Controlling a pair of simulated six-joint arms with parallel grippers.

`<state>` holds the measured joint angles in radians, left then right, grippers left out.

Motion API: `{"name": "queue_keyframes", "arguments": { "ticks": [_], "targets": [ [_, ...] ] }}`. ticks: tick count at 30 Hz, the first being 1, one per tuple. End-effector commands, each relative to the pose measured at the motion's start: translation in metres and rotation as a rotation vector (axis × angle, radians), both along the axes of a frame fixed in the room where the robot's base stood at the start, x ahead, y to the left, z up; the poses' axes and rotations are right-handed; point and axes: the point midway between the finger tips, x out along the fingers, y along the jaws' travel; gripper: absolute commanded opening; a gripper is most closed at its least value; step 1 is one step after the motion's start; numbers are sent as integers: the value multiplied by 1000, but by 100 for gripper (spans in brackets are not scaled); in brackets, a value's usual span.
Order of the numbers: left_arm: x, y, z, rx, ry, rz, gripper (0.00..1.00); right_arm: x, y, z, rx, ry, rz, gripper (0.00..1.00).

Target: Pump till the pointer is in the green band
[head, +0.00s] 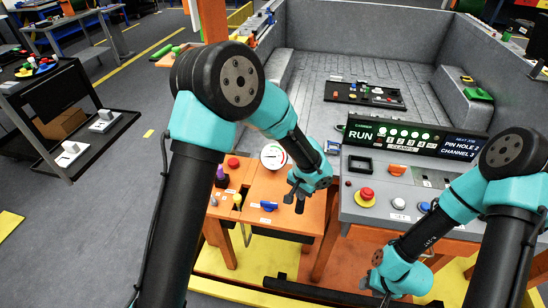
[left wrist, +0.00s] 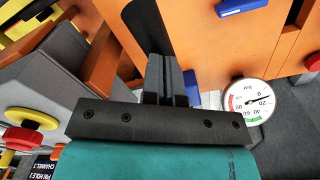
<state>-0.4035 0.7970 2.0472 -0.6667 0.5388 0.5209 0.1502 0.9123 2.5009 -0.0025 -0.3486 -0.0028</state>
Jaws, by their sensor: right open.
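The round white gauge (head: 273,156) stands at the back of the orange bench; the left wrist view shows it at the right (left wrist: 250,101). Its pointer is on the low-number side, toward the right, outside the green arc at the dial's lower edge. A blue handle (head: 268,206) lies on the bench front. My left gripper (head: 295,198) is above the bench's right part, right of the blue handle. In the left wrist view its fingers (left wrist: 166,82) look together, with a blue piece (left wrist: 192,88) partly hidden beside them. My right gripper (head: 386,292) is open, low at the front right.
The orange bench (head: 264,184) also carries a red button (head: 233,163) and a yellow handle (head: 237,200). A grey console (head: 352,210) with a red knob (head: 367,194) stands to the right. A dark lit panel (head: 415,138) rises behind it.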

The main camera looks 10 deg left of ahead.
Motion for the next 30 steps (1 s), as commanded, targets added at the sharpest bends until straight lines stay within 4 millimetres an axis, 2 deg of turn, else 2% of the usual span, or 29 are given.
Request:
{"name": "queue_keyframes", "arguments": {
  "ticks": [23,30],
  "targets": [
    [-8,1,-43,1,3,-1,0,0,0,0,0,0,0,43],
    [-6,0,-36,1,-2,0,0,0,0,0,0,0,0,43]
  ]
}}
